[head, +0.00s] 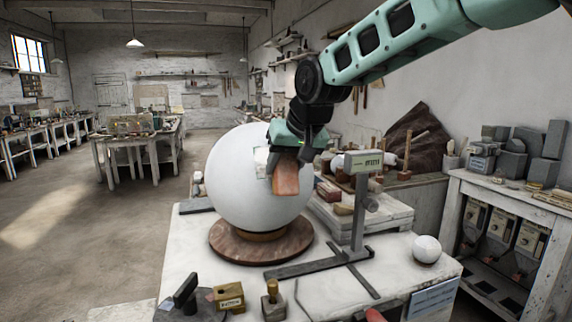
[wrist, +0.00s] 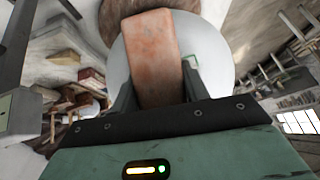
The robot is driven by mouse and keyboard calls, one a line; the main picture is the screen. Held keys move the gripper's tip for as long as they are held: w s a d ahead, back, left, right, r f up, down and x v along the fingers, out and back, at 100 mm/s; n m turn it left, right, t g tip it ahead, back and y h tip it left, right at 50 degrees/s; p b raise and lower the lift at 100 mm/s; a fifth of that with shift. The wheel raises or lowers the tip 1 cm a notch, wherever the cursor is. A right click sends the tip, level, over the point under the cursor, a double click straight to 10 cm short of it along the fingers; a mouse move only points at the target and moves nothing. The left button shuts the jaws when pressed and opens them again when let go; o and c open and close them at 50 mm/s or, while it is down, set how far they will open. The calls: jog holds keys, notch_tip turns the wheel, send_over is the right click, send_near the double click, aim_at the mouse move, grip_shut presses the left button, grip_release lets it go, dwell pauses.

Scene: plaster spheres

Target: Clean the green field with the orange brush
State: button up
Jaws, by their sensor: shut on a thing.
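A large white plaster sphere (head: 235,195) rests on a round brown base (head: 228,245) on the worktable. A pale patch with a greenish edge (head: 260,162) shows on its right side, partly hidden by my gripper; a bit of green edge (wrist: 191,61) shows in the wrist view. My gripper (head: 286,158) is shut on the orange brush (head: 286,181), a block-like piece that sticks out past the fingers in the wrist view (wrist: 151,50). The brush is in front of the sphere's right side. I cannot tell whether it touches the surface.
A grey measuring stand (head: 358,215) rises just right of the sphere, its arm across the table. A small white ball (head: 427,249) sits at the right. A brass-coloured block (head: 229,297) and a knobbed tool (head: 273,300) stand at the front edge. Cluttered shelves line the right wall.

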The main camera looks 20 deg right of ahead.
jog(key=shift+w, duration=0.1)
jog(key=shift+w+d+r+p, duration=0.1)
jog(key=shift+w+r+p, duration=0.15)
jog(key=shift+r+p, duration=0.3)
jog(key=shift+w+r+p, duration=0.2)
jog(key=shift+r+p, duration=0.2)
jog(key=shift+r, duration=0.1)
jog(key=shift+f, duration=0.15)
jog(key=shift+s+a+f+b, duration=0.1)
jog(key=shift+s+f+b, duration=0.25)
jog(key=shift+f+b, duration=0.35)
jog(key=shift+s+a+f+b, duration=0.1)
jog(key=shift+s+f+b, duration=0.2)
jog(key=shift+f+b, duration=0.35)
jog(key=shift+s+a+f+b, duration=0.1)
jog(key=shift+s+f+b, duration=0.25)
jog(key=shift+f+b, duration=0.35)
jog(key=shift+w+d+r+p, duration=0.1)
jog(key=shift+w+r+p, duration=0.1)
jog(key=shift+r+p, duration=0.3)
jog(key=shift+w+d+r+p, duration=0.15)
jog(key=shift+r+p, duration=0.25)
jog(key=shift+r, duration=0.2)
jog(key=shift+w+r+p, duration=0.35)
jog(key=shift+r+p, duration=0.2)
jog(key=shift+w+r+p, duration=0.3)
jog(key=shift+r+p, duration=0.2)
jog(key=shift+r, duration=0.05)
jog(key=shift+f, duration=0.1)
